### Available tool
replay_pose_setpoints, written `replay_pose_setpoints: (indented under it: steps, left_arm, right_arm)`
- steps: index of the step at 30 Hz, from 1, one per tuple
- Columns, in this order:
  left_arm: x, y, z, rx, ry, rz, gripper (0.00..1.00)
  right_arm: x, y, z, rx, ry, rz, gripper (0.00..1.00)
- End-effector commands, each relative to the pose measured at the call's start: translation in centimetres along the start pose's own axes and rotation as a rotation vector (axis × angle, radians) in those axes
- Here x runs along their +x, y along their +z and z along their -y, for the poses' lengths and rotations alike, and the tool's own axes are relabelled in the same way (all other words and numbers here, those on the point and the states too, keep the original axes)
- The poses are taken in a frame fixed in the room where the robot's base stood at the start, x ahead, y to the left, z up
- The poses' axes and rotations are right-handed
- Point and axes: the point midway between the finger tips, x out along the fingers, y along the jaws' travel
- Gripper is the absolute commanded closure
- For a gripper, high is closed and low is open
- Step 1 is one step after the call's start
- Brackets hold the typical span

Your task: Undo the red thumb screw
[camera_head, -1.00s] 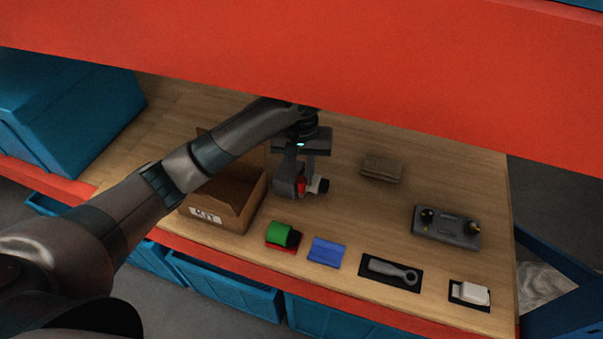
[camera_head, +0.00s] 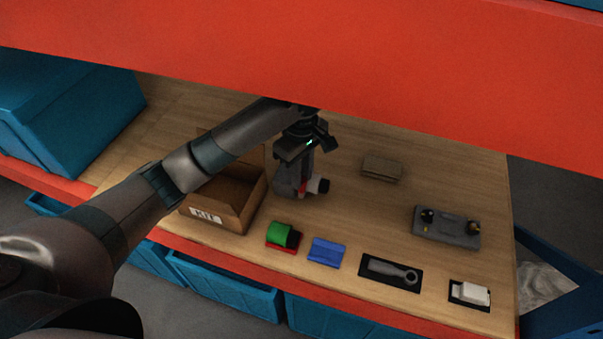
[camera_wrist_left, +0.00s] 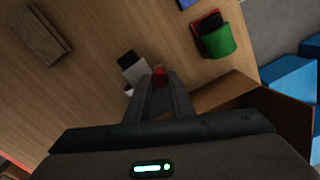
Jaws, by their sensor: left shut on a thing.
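The red thumb screw (camera_wrist_left: 160,78) shows between the fingertips of my left gripper (camera_wrist_left: 161,88) in the left wrist view. The gripper is shut on it. In the head view the left gripper (camera_head: 302,184) points down at a small grey device with a white and black end piece (camera_head: 318,186), beside the open box. Only a bit of the red screw shows there, as the fingers cover most of it. The white and black piece (camera_wrist_left: 132,70) lies just past the fingers in the wrist view. My right gripper is not in view.
An open cardboard kit box (camera_head: 241,204) stands close at the left. A red shelf beam (camera_head: 330,60) crosses above.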

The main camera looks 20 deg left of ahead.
Motion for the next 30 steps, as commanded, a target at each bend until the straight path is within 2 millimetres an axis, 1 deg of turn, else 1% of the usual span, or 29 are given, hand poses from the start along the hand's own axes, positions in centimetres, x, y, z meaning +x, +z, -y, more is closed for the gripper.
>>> replay_pose_setpoints:
  steps: [3, 9, 24, 25, 26, 27, 30]
  left_arm:
    - [-0.28, -0.18, -0.17, -0.072, 0.006, -0.003, 1.0]
    - [-0.29, -0.18, -0.17, -0.143, 0.007, -0.003, 1.0]
    - [-0.29, -0.18, -0.17, -0.165, 0.006, -0.002, 1.0]
    - [-0.29, -0.18, -0.17, -0.165, 0.006, -0.002, 0.72]
    - [-0.28, -0.17, -0.16, -0.164, 0.006, -0.002, 0.65]
    - [-0.26, -0.16, -0.14, -0.164, 0.006, -0.002, 0.6]
    - [-0.18, -0.11, -0.1, -0.163, 0.004, -0.002, 0.6]
  right_arm:
    - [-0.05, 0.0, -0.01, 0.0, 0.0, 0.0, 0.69]
    - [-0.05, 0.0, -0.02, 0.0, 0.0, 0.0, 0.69]
    - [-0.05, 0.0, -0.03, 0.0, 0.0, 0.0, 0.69]
    - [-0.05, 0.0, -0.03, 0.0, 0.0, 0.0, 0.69]
    - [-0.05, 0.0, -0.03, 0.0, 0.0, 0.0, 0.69]
    - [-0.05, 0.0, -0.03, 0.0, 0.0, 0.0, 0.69]
    - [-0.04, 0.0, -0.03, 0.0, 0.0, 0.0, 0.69]
